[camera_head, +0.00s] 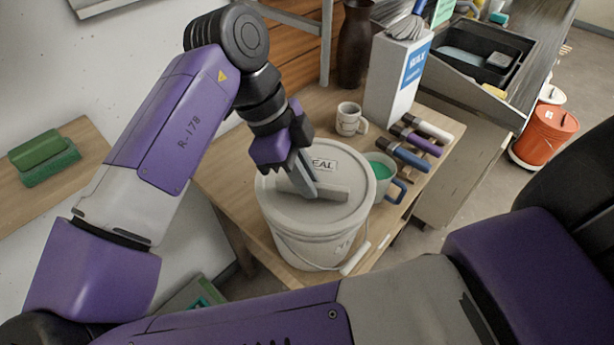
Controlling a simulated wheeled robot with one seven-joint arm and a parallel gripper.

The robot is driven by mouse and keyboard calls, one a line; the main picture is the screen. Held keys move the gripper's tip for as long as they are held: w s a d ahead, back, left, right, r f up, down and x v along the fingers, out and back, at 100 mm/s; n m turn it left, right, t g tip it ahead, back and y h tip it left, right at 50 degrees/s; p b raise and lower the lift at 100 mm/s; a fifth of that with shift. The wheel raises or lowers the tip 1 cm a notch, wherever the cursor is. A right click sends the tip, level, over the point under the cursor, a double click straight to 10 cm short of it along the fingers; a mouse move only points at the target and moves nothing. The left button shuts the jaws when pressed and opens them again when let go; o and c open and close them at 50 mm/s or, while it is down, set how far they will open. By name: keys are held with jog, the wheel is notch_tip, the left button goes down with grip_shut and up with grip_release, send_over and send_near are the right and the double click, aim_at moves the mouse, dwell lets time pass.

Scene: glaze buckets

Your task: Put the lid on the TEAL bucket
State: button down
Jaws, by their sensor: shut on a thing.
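A white bucket (308,250) stands upright on a wooden table, with a wire handle and pale grip hanging at its front. A pale grey lid (335,213) lies over the bucket's top and looks about level. A label at the lid's far side reads "EAL", its first letter hidden behind my gripper. My gripper (308,192) points down at the lid's middle and is shut on the raised bar of the lid. I cannot tell whether the rim is fully seated all round.
Orange bucket (545,133) stands on the floor at right. The wooden table (225,180) is clear at left.

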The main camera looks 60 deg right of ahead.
jog(key=shift+f, duration=0.1)
dwell(0.3)
jog(key=c, duration=0.9)
grip_release()
jog(key=shift+r+p, duration=2.05)
jog(key=shift+r, duration=0.4)
jog(key=shift+r+p, duration=0.55)
jog(key=shift+r, duration=0.5)
grip_shut()
